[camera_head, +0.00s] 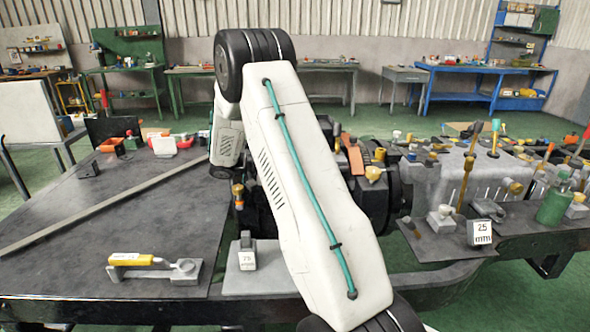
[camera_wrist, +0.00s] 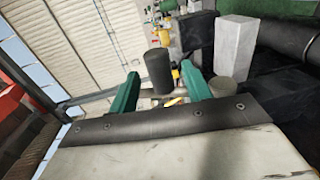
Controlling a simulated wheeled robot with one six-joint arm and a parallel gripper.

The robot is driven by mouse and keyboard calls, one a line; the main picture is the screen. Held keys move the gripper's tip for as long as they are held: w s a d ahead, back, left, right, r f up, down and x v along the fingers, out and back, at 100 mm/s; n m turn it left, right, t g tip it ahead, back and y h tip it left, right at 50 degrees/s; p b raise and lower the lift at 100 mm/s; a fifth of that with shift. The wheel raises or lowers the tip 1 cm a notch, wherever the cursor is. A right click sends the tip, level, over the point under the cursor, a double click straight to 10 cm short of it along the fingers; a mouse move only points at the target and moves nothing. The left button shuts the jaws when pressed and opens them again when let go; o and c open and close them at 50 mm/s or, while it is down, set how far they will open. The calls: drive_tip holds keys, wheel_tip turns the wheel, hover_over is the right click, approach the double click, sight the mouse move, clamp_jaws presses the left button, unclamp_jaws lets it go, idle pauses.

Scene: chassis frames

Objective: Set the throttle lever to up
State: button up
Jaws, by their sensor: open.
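A lever with a yellow handle (camera_head: 131,260) lies flat on a grey base on the dark table at front left. It may be the throttle lever, but no label confirms this. In the head view my arm hides the gripper.
A small block marked 25 mm (camera_head: 484,234) stands on the right bench. A similar block (camera_head: 247,252) stands right of the yellow handle. A long grey bar (camera_head: 110,205) crosses the table (camera_head: 60,275). A pale block (camera_wrist: 235,50) and grey cylinder (camera_wrist: 222,89) show in the wrist view.

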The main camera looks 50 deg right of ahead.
drive_tip(key=v, duration=0.6)
drive_tip(key=shift+w+a, duration=0.3)
drive_tip(key=shift+w, duration=0.05)
drive_tip(key=s+a+f+n+t+y, duration=0.2)
drive_tip(key=s+a+f+n+y, duration=0.15)
drive_tip(key=s+a, duration=0.2)
drive_tip(key=s+a+r+n+t+y, duration=0.3)
drive_tip(key=s+a+r+t, duration=0.3)
drive_tip(key=s+a, duration=0.5)
drive_tip(key=s+a+r+n+t+y, duration=0.3)
drive_tip(key=s+a+r, duration=0.4)
drive_tip(key=s+a, duration=0.4)
drive_tip(key=a+t+y, duration=0.1)
drive_tip(key=a+t, duration=0.1)
drive_tip(key=a, duration=0.2)
drive_tip(key=shift+s+r+t+y, duration=0.25)
drive_tip(key=shift+r+t+y, duration=0.1)
drive_tip(key=shift+t, duration=0.05)
